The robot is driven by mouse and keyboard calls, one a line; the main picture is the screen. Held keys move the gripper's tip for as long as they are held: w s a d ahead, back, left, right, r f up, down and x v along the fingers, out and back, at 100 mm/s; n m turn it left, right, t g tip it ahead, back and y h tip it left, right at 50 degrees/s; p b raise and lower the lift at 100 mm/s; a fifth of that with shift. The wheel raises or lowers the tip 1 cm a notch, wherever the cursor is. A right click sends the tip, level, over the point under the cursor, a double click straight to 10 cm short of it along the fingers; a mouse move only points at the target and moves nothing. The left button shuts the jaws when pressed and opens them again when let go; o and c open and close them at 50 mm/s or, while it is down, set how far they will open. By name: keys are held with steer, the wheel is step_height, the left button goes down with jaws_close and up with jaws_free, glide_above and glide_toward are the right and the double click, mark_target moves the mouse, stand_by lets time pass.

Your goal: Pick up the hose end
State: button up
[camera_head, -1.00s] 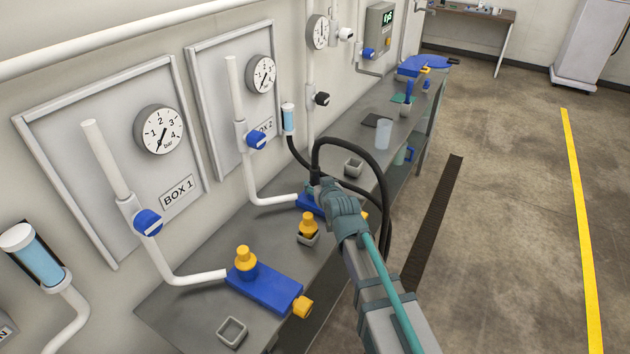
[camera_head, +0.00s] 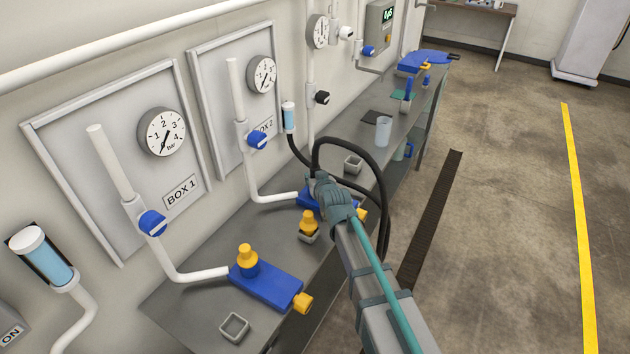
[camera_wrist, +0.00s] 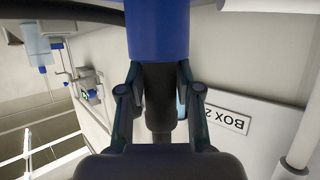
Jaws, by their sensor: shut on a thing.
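The black hose (camera_head: 383,190) runs from the small blue-filled cylinder by BOX 2, arches up and loops down past the bench edge. Its upper strand comes down to my gripper (camera_head: 316,182), above the blue block (camera_head: 306,203) in front of BOX 2. In the wrist view my gripper's fingers (camera_wrist: 160,92) close on a dark cylindrical piece, the hose end (camera_wrist: 158,108). A wide blue body (camera_wrist: 157,32) fills the top centre beyond the fingertips; I cannot tell whether it belongs to the hose end or the block. My gripper and wrist hide the hold in the head view.
A blue block with yellow fittings (camera_head: 268,285) lies on the bench in front of BOX 1. White pipes (camera_head: 185,277) rise along the wall.

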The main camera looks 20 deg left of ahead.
jaws_close()
steer(key=shift+r, duration=0.1)
